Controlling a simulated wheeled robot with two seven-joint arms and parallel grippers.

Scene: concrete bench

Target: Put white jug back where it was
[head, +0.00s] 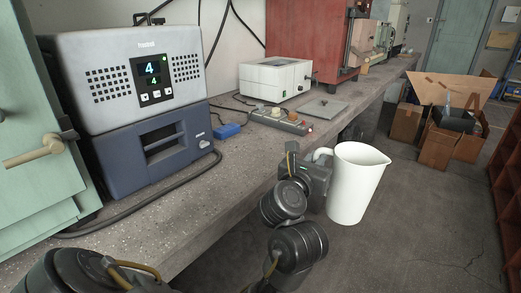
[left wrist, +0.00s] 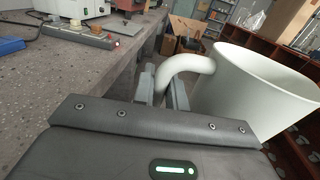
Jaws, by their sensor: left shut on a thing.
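The white jug (head: 354,184) is held in the air beside the front edge of the bench, over the floor, and looks roughly upright. Its handle is on its left side. My left gripper (head: 322,168) is shut on the handle. In the left wrist view the jug (left wrist: 245,88) fills the right side, and its handle (left wrist: 187,63) runs down between the fingers of the left gripper (left wrist: 163,88). The jug's inside is mostly hidden. My right gripper does not show.
The concrete bench (head: 240,165) carries a blue-grey device (head: 150,150), a white box (head: 275,78), a power strip (head: 280,120) and a flat grey plate (head: 322,108). Bare bench top lies left of the jug. Cardboard boxes (head: 438,146) stand on the floor behind.

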